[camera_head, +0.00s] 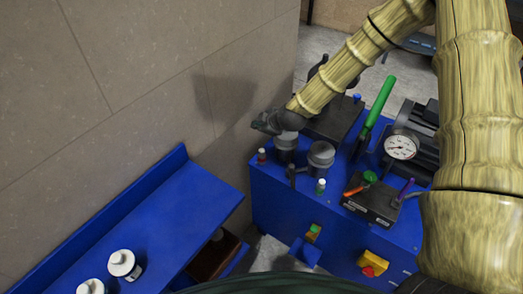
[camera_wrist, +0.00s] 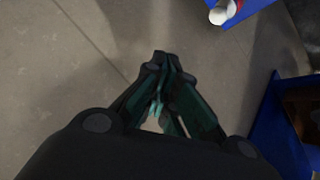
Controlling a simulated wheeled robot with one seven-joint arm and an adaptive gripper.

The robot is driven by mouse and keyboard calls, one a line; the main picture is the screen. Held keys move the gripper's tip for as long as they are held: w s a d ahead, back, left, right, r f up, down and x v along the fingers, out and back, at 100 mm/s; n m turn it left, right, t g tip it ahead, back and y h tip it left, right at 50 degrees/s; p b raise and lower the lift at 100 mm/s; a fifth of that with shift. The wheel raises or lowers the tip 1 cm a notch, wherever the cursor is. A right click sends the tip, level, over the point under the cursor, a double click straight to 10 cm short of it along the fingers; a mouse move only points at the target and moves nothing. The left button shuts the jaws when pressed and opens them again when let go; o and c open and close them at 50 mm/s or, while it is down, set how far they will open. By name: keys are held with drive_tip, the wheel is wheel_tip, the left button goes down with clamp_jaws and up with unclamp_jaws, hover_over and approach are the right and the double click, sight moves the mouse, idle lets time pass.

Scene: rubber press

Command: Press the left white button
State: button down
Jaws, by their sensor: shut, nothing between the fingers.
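The left white button (camera_head: 262,152) is a white cap on a red post at the left front corner of the blue machine top. In the wrist view its white cap (camera_wrist: 219,15) and red side show at the top, right of my fingertips. My gripper (camera_head: 262,124) is above and slightly beyond the button in the head view, near the wall. In the wrist view my gripper (camera_wrist: 163,62) is shut and empty, with the fingertips apart from the button. A second white button (camera_head: 320,183) on a green post stands further right along the front edge.
The blue machine (camera_head: 290,205) carries grey cylinders (camera_head: 320,155), a green lever (camera_head: 381,97) and a gauge (camera_head: 400,147). A grey wall (camera_head: 150,80) is close on the left. A blue table (camera_head: 165,215) with white jars (camera_head: 123,264) stands front left.

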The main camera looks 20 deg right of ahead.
sight(260, 151)
drive_tip(key=shift+f, duration=0.1)
drive_tip(key=shift+f+b, duration=2.8)
drive_tip(key=shift+f, duration=1.55)
drive_tip(key=shift+f, duration=0.1)
drive_tip(key=shift+f+b, duration=0.3)
drive_tip(key=shift+b, duration=0.05)
drive_tip(key=shift+f+b, duration=0.5)
drive_tip(key=shift+f, duration=0.35)
drive_tip(key=shift+r, duration=0.1)
drive_tip(key=shift+r+p, duration=0.8)
drive_tip(key=shift+r, duration=0.35)
drive_tip(key=shift+r, duration=0.1)
drive_tip(key=shift+r+p, duration=1.5)
drive_tip(key=shift+r, duration=0.95)
